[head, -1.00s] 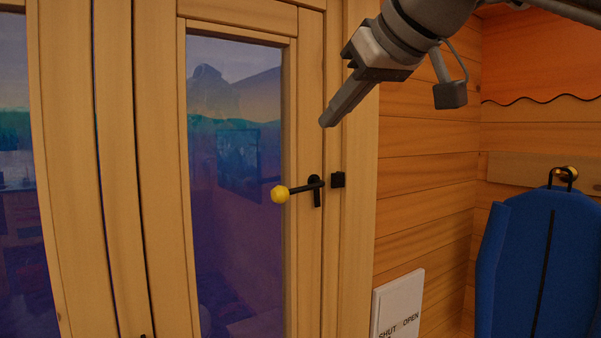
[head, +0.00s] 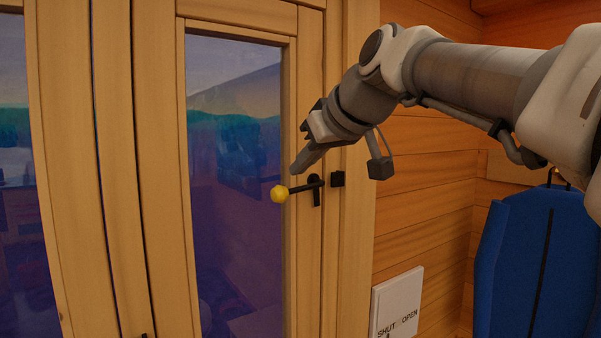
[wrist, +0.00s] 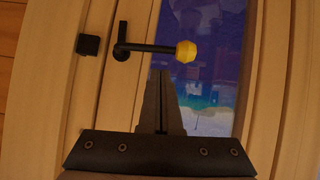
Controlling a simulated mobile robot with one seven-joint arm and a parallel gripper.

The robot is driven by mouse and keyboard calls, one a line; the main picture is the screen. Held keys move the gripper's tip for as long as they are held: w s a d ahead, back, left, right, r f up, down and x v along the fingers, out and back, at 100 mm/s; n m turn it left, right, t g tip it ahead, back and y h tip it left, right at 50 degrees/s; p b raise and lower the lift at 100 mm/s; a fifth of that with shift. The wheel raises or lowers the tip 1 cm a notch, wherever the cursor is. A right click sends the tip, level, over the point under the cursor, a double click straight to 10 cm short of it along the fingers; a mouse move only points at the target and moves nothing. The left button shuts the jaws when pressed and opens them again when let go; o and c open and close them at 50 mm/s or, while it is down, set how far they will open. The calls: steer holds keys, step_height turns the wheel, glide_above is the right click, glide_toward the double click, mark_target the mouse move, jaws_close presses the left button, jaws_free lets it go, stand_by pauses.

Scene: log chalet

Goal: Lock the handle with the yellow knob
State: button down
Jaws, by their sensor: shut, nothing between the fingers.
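The black handle (head: 307,186) with its yellow knob (head: 279,194) is on the wooden door frame. It sticks out to the left, nearly level, with the knob over the edge of the glass. A black catch block (head: 337,179) sits just right of the handle's pivot. My gripper (head: 296,170) is shut and empty, and in the head view its tip is just above the handle bar. In the wrist view, which is turned over, the shut fingers (wrist: 161,80) point at the bar (wrist: 145,47) and the yellow knob (wrist: 186,51). I cannot tell whether they touch the handle.
A white sign (head: 397,303) reading SHUT and OPEN is on the log wall at lower right. A blue garment-like object (head: 528,265) hangs at the right. The glass pane (head: 235,240) lies left of the handle.

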steer(key=shift+w+f, duration=0.15)
steer(key=shift+f, duration=0.75)
steer(key=shift+f, duration=0.1)
steer(key=shift+f+b, duration=0.15)
steer(key=shift+b, duration=0.35)
